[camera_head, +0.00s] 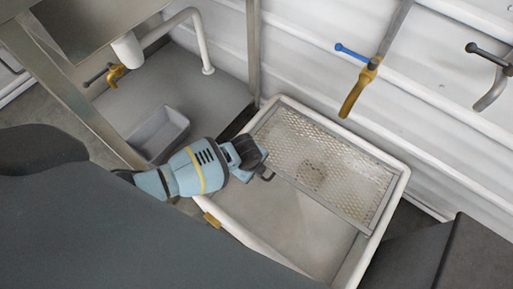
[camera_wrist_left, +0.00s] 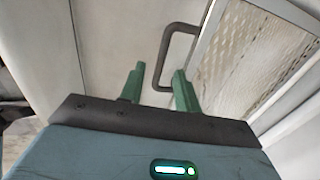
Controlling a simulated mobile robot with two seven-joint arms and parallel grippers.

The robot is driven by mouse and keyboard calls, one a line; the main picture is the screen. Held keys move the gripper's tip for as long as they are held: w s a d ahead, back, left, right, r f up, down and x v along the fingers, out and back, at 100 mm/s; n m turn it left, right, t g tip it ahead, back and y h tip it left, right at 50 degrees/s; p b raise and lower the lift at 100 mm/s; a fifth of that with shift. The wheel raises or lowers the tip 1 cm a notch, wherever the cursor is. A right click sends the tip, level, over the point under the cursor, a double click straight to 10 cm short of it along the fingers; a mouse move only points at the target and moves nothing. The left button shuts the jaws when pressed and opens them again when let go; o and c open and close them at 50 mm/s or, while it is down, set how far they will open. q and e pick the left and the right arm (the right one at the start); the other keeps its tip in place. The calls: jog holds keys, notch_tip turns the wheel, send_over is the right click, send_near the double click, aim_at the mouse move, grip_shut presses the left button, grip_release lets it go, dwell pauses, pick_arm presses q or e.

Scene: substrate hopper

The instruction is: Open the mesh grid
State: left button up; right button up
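The mesh grid (camera_head: 322,160) is a framed metal mesh lying over the back half of a white hopper basin (camera_head: 398,190). It also shows at the upper right of the left wrist view (camera_wrist_left: 250,55). A dark loop handle (camera_wrist_left: 168,48) sticks out from its frame. My left gripper (camera_head: 261,163) is at the grid's near left edge, beside the handle. In the left wrist view its green fingers (camera_wrist_left: 159,72) are apart, and the handle's outer bar appears between them. I cannot tell whether they touch it. My right gripper is not in view.
The front half of the basin is uncovered and looks empty. A grey tub (camera_head: 160,132) sits to the left by a metal frame post (camera_head: 253,50). A yellow tap with a blue lever (camera_head: 362,85) hangs above the grid in front of the white wall.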

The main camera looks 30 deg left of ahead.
pick_arm(q)
jog(key=shift+w+f+b, duration=0.25)
jog(key=shift+f+b, duration=0.25)
jog(key=shift+f, duration=0.8)
grip_shut()
